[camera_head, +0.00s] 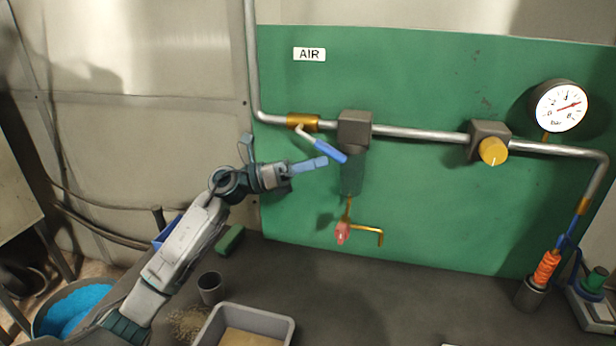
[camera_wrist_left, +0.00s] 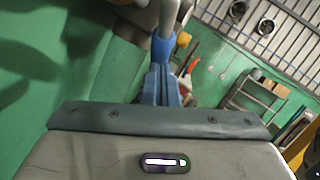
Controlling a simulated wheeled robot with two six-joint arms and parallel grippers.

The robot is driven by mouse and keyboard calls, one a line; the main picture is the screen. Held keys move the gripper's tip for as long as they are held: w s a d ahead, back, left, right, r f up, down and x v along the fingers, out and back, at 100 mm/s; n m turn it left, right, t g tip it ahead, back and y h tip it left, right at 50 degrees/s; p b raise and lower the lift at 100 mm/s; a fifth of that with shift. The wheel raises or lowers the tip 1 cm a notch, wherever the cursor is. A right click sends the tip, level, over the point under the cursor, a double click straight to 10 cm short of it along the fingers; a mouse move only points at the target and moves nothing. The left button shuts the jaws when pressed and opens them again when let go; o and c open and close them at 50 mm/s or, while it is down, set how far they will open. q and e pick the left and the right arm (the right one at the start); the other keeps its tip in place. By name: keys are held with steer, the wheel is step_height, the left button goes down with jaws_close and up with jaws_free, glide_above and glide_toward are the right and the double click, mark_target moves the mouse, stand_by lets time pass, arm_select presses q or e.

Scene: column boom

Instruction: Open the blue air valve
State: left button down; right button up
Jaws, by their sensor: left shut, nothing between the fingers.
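The brass air valve (camera_head: 303,122) sits on the pipe under the AIR label. Its lever has a blue handle (camera_head: 330,152) slanting down to the right from the valve. My left gripper (camera_head: 324,162) is shut and empty, with its blue fingertips just left of and below the lower part of the handle. In the left wrist view the blue handle (camera_wrist_left: 163,48) shows right beyond the shut fingertips (camera_wrist_left: 161,68), with its metal stem above. I cannot tell whether they touch. My right gripper is in neither view.
A grey filter block (camera_head: 355,130) with a dark green bowl (camera_head: 352,175) is close right of the handle. A yellow knob (camera_head: 493,151) and pressure gauge (camera_head: 561,106) are further right. A red tap (camera_head: 342,233) hangs below. A grey bin (camera_head: 285,326) and cup (camera_head: 211,288) stand on the bench.

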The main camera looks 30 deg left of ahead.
arm_select(q)
steer(key=shift+w+d+r+n+t+h+b, duration=0.15)
steer(key=shift+d+r+n+t+h+b, duration=0.35)
steer(key=shift+b, duration=0.75)
steer(key=shift+w+d+r, duration=0.1)
steer(key=shift+d+r, duration=0.45)
steer(key=shift+r, duration=0.05)
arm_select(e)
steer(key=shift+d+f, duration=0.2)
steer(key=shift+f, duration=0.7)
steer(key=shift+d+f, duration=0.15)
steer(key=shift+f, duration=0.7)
arm_select(q)
steer(key=shift+d, duration=0.1)
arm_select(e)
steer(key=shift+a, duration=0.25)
